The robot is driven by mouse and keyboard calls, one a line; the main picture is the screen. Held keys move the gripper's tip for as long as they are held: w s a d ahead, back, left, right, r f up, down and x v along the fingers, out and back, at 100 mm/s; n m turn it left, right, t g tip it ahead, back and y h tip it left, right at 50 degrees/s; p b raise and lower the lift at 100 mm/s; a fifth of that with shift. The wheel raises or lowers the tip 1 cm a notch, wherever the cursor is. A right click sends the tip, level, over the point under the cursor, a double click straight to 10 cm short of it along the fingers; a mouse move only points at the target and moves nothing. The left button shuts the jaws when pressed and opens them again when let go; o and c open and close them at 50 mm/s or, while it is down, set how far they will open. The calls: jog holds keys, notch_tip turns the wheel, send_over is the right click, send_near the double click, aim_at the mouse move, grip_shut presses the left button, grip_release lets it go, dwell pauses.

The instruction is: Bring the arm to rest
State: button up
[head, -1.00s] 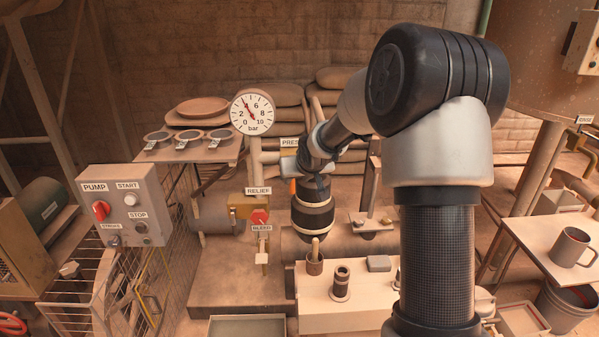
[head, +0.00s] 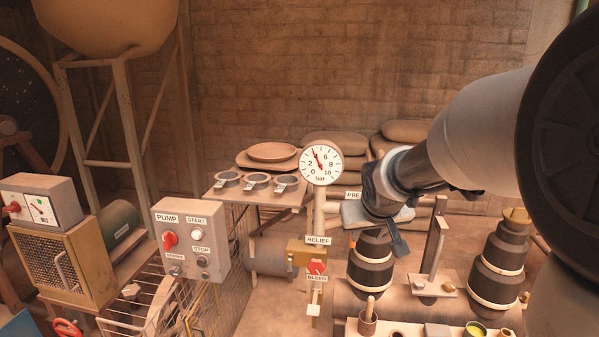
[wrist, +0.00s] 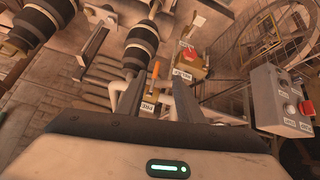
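My arm reaches in from the right of the head view, its large black joint close to the camera. My gripper (head: 390,232) is at its end, above and behind a black capped cylinder (head: 370,268), with a dark finger hanging beside it. In the wrist view my gripper (wrist: 146,88) shows two separated fingers with a gap between them. An orange handle (wrist: 153,75) shows in that gap, seemingly beyond the fingertips. I see nothing held.
A pressure gauge (head: 320,163) and a red relief valve (head: 317,267) stand left of my gripper. The pump box (head: 190,240) is further left. A second black cylinder (head: 497,262) and an upright post (head: 434,240) are to the right. A shelf with three small pans (head: 256,182) is behind.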

jog(key=s+a+r+g+y, duration=0.1)
jog(key=s+a+r, duration=0.1)
jog(key=s, duration=1.2)
jog(key=s+a+r+g, duration=0.1)
jog(key=s, duration=1.2)
notch_tip(320, 180, up, 17)
jog(key=p, duration=1.6)
jog(key=shift+s+a+p, duration=0.15)
jog(key=shift+s+p, duration=0.1)
jog(key=shift+p, duration=0.15)
